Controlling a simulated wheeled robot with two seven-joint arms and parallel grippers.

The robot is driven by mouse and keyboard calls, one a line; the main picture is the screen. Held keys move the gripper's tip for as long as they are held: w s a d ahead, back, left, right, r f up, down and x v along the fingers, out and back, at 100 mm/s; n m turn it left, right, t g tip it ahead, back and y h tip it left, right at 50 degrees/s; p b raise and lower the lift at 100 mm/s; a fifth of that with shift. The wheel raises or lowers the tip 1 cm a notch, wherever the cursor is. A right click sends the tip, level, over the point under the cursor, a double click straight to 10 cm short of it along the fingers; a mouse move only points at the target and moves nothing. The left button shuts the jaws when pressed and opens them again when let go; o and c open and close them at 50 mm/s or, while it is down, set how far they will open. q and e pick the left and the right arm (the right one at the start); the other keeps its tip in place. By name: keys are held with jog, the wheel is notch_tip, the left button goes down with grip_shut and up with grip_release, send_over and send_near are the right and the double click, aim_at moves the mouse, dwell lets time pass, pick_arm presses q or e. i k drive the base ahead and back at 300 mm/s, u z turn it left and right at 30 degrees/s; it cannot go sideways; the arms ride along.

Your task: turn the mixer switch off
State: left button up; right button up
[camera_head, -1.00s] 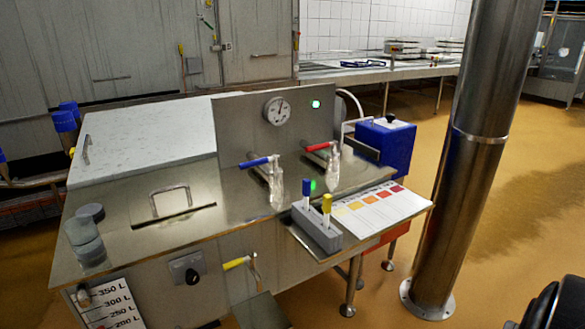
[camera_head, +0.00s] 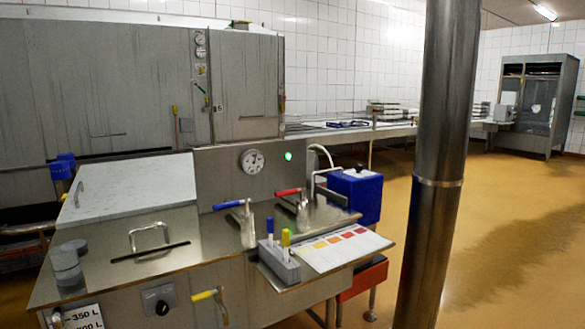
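A steel vat machine (camera_head: 180,249) stands in front of me at the left. A black rotary switch (camera_head: 161,307) sits on a plate on its front face, low in the view; I cannot tell its setting. A green light (camera_head: 288,156) glows on the upright back panel (camera_head: 225,166), beside a round dial gauge (camera_head: 252,161). A blue-handled tap (camera_head: 240,206) and a red-handled tap (camera_head: 292,193) stand on the top. Neither of my grippers is in view.
A grey holder with blue and yellow markers (camera_head: 280,262) and a colour chart (camera_head: 342,244) lie on the right shelf. A blue container (camera_head: 356,194) stands behind. A thick steel column (camera_head: 437,180) rises right of the machine. The tan floor (camera_head: 520,240) further right is open.

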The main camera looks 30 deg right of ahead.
aim_at(162, 308)
jog(key=z, duration=0.25)
jog(key=k, duration=0.4)
jog(key=u, duration=0.5)
jog(key=i, duration=1.55)
jog(key=z, duration=0.8)
